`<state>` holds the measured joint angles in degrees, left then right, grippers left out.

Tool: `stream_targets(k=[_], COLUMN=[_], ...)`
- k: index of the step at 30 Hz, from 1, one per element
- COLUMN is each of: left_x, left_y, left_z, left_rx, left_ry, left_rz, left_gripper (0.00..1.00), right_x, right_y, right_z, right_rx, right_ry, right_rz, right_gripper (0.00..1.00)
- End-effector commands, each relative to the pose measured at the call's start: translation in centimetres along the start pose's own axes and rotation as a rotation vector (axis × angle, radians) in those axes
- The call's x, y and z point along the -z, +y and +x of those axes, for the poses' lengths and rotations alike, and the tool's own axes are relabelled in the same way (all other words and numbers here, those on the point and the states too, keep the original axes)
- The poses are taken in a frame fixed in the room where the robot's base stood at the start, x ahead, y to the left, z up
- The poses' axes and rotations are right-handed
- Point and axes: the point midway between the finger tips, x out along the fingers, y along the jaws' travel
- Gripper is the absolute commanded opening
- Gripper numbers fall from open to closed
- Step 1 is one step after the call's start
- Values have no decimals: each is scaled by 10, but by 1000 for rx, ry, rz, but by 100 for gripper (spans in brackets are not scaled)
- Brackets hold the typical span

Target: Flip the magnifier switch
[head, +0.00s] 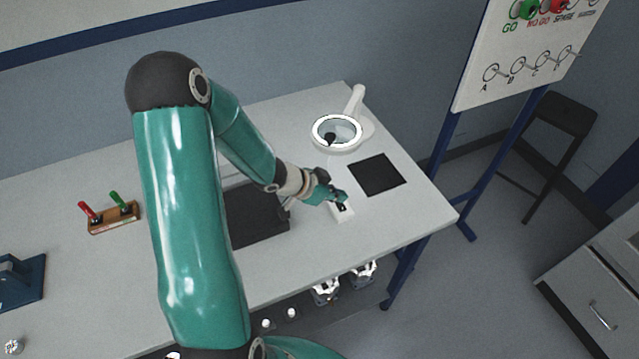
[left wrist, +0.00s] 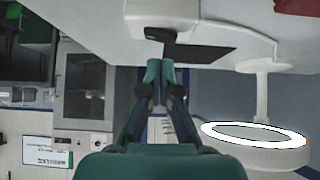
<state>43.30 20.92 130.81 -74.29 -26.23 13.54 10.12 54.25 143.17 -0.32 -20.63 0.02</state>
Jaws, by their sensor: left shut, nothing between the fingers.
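The magnifier (head: 355,118) stands at the back right of the bench on a white arm. Its ring looks bright white in the head view and also in the left wrist view (left wrist: 291,136). A small white switch box (head: 343,214) with a dark rocker lies on the bench in front of it. The box also shows at the top of the left wrist view (left wrist: 165,14). My left gripper (head: 341,198) is shut and empty, with its fingertips at the box. I cannot tell whether they touch the rocker. The tips meet in the left wrist view (left wrist: 160,70). My right gripper is out of view.
A black mat (head: 377,174) lies right of the switch box, and a dark flat panel (head: 258,220) lies left of it. A wooden block with red and green levers (head: 113,217) stands farther left. A panel with buttons and toggles (head: 530,50) stands beyond the bench.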

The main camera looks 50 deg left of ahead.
Motion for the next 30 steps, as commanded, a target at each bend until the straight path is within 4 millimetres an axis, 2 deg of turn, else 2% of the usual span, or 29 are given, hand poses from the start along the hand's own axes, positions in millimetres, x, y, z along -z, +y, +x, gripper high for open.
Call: stream_targets(k=[1, 4, 6, 12, 16, 21, 30], left_x=[12, 27, 20, 20, 20, 20, 20], left_y=[2, 7, 8, 14, 17, 20, 21], left_z=[-9, -21, -35, -76, -95, -108, -111], left_rx=[-2, -3, 2, 0, -1, -5, -8], left_ry=[1, 3, 2, 2, 1, 1, 0], left_rz=[3, 8, 7, 9, 9, 7, 9], left_gripper=[0, 0, 0, 0, 0, 0, 0], right_x=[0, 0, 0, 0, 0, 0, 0], right_y=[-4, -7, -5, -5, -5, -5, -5], right_z=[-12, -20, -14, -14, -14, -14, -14], right_rx=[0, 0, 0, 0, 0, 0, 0], right_ry=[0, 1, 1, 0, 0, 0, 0], right_rz=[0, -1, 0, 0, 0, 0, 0], right_gripper=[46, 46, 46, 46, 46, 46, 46])
